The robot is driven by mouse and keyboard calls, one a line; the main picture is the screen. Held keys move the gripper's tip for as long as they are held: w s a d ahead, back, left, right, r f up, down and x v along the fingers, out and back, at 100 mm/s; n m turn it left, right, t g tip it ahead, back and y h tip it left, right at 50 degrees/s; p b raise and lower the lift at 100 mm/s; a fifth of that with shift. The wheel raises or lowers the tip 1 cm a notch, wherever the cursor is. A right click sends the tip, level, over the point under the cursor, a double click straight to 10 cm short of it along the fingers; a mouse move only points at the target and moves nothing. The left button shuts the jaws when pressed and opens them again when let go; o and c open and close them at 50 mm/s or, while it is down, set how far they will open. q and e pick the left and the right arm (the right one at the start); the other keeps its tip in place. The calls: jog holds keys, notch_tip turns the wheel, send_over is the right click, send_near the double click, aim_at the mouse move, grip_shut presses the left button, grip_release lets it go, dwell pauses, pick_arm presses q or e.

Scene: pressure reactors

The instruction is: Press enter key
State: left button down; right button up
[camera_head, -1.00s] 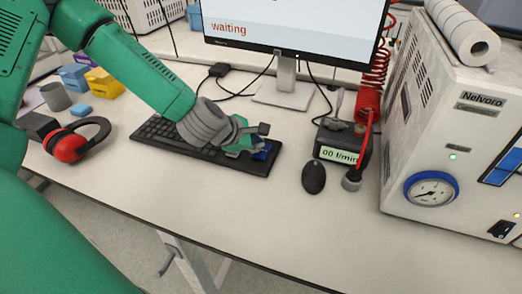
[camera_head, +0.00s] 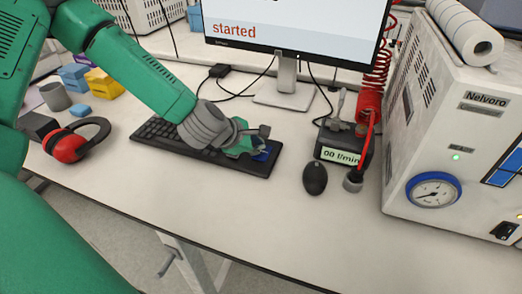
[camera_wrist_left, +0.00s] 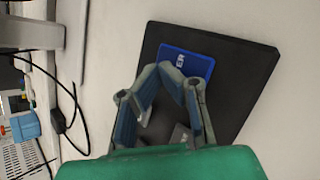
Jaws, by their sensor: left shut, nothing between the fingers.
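The black keyboard (camera_head: 157,130) lies on the white table, partly hidden by my left arm. Its large blue enter key (camera_head: 263,154) is at the right end and also shows in the left wrist view (camera_wrist_left: 190,62). My left gripper (camera_head: 262,138) is shut and empty over that end of the keyboard. In the left wrist view its fingertips (camera_wrist_left: 162,72) meet at the edge of the blue key. I cannot tell whether they touch it. The monitor (camera_head: 300,30) shows the word "started" in red. My right gripper is not in view.
A black mouse (camera_head: 315,179) and a flow meter (camera_head: 340,148) reading "00 l/min" stand right of the keyboard. A white Nelvoro machine (camera_head: 430,130) fills the right side. Red ear muffs (camera_head: 68,146) lie at the left. The table's front is clear.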

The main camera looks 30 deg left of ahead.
aim_at(263, 152)
pick_arm(q)
jog(key=shift+d+r+p, duration=0.3)
jog(key=shift+d+r, duration=0.15)
jog(key=shift+d, duration=0.15)
jog(key=shift+d+r+p, duration=0.3)
jog(key=shift+r, duration=0.15)
jog(key=shift+a, duration=0.15)
notch_tip(263, 152, up, 5)
jog(key=p, duration=0.4)
jog(key=shift+f, duration=0.15)
dwell(0.3)
